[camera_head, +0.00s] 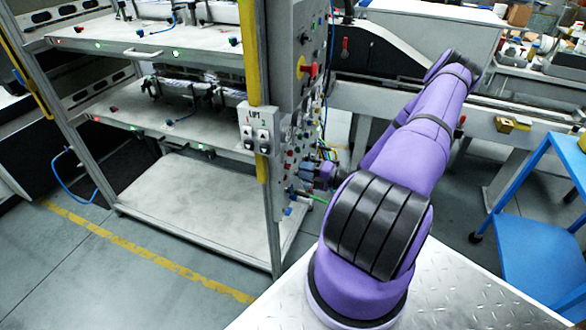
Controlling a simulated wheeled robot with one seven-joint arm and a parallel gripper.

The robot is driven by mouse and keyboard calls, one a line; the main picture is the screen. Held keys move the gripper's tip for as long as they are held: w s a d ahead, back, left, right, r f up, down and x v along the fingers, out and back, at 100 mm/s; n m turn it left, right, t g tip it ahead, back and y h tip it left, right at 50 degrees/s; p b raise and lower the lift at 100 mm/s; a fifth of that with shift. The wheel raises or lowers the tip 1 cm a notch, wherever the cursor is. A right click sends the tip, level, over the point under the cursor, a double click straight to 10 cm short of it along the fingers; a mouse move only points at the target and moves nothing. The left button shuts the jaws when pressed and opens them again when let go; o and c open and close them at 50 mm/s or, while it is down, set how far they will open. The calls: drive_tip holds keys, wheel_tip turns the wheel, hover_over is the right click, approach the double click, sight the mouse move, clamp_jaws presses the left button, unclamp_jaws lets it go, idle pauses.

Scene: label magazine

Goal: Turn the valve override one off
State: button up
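The control panel (294,60) is the narrow grey side face of the shelf frame, seen at a steep angle. It carries several small red, green, blue and dark knobs and fittings. I cannot tell which of them is valve override one, or how it is turned. My purple arm rises from its base at the front and bends back down behind itself. My gripper (318,172) is at the lower part of the panel, close to the small fittings. Its fingers are small and partly hidden, so I cannot tell open from shut, or whether they touch a fitting.
A red knob on a yellow plate (307,67) sticks out higher on the panel. A box with two switches (257,133) sits on the yellow-striped post. The shelf frame (150,122) stands left, a blue cart (540,255) right. Open floor (110,275) lies at front left.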

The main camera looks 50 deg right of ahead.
sight(287, 166)
drive_tip(key=shift+x, duration=2.15)
clamp_jaws()
